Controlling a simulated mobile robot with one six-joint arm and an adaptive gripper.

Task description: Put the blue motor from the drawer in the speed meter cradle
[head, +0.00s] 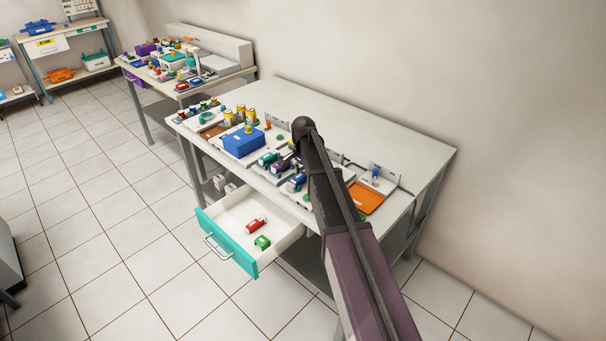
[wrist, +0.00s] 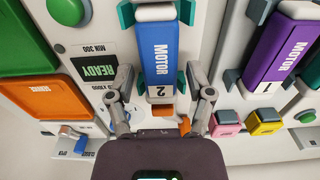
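The blue motor (wrist: 159,52), marked 2, lies between teal clips of the cradle (wrist: 156,13) in the wrist view, beside a dark display (wrist: 95,70) reading READY. In the head view a blue piece (head: 297,182) on the bench beside my arm appears to be this motor. My gripper (wrist: 162,97) is open, its two fingers apart on either side of the motor's near end, with gaps visible. My arm hides the gripper in the head view. The open drawer (head: 228,243) holds a red piece (head: 256,225) and a green piece (head: 262,242), no blue one.
A purple motor (wrist: 282,50), marked 1, sits to the right of the blue one in the wrist view. An orange tray (wrist: 42,98) lies to the left. A blue box (head: 244,142) and several yellow-topped cans stand on the bench's left part. The bench's back strip is clear.

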